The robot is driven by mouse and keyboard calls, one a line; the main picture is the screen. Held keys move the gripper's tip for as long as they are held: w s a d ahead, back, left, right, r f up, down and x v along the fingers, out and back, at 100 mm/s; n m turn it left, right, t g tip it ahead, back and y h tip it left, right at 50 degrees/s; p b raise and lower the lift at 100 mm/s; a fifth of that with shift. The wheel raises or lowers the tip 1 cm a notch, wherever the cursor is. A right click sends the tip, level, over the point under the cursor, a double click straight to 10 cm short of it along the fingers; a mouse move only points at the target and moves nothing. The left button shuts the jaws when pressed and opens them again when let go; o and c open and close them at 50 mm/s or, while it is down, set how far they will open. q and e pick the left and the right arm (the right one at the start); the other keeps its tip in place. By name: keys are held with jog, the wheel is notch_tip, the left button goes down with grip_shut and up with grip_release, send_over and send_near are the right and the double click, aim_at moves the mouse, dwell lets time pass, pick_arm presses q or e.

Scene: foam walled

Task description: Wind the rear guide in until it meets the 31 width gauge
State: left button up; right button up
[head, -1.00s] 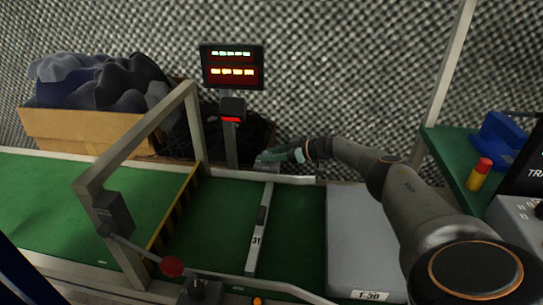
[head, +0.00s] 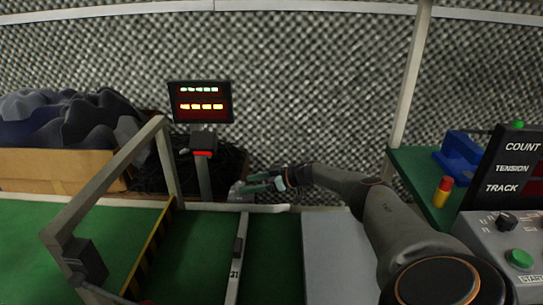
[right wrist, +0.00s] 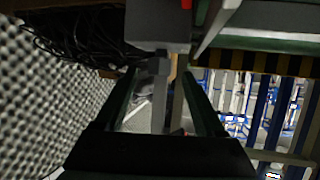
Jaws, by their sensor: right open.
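The rear guide (head: 225,207) is a pale rail along the far side of the green belt. The 31 width gauge (head: 236,262) is a light bar marked 31 with a dark grip, lying across the belt below the rail; whether they touch is unclear. My right gripper (head: 242,189) is beside the rail's far side, over a small grey fitting. In the right wrist view, its open fingers (right wrist: 160,78) stand either side of a grey post with a small block (right wrist: 158,66). I cannot tell whether they touch it. My left gripper is out of view.
A display post (head: 203,175) stands left of my right gripper. A grey slab (head: 335,255) lies on the belt at right. A frame (head: 105,175) crosses the belt at left. A control box (head: 500,250) and green shelf (head: 412,180) are at right.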

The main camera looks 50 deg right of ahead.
pick_arm(q)
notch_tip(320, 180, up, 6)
jog(key=p, duration=0.4)
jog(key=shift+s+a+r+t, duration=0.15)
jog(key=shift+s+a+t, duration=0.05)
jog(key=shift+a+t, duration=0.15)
pick_arm(e)
jog(key=v, duration=1)
